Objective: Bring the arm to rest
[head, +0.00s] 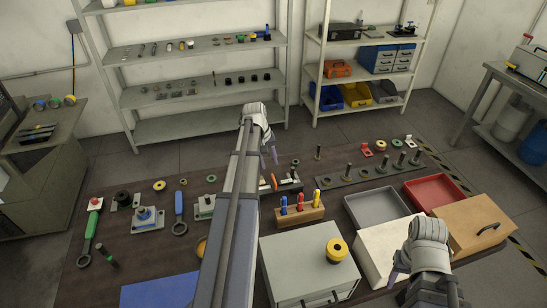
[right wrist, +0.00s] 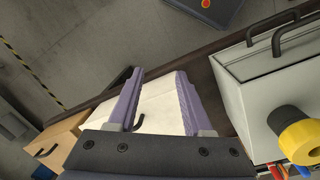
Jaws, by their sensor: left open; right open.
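My left arm reaches forward over the workbench (head: 75,270) in the head view. Its gripper (head: 269,158) is open and empty above the far part of the bench, with its purple fingers pointing down. My right gripper (head: 394,271) is at the lower right of the head view, above a white box (head: 374,243). In the right wrist view my right gripper (right wrist: 159,72) has its two purple fingers apart with nothing held between them. The white box (right wrist: 160,104) shows beyond and between those fingers.
A grey box (head: 290,264) with a yellow spool (head: 337,251) stands between the arms. A wooden box (head: 462,230), grey tray (head: 356,214) and red tray (head: 418,194) are at right. A screwdriver block (head: 300,214) is near the left arm. Tools crowd the left side.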

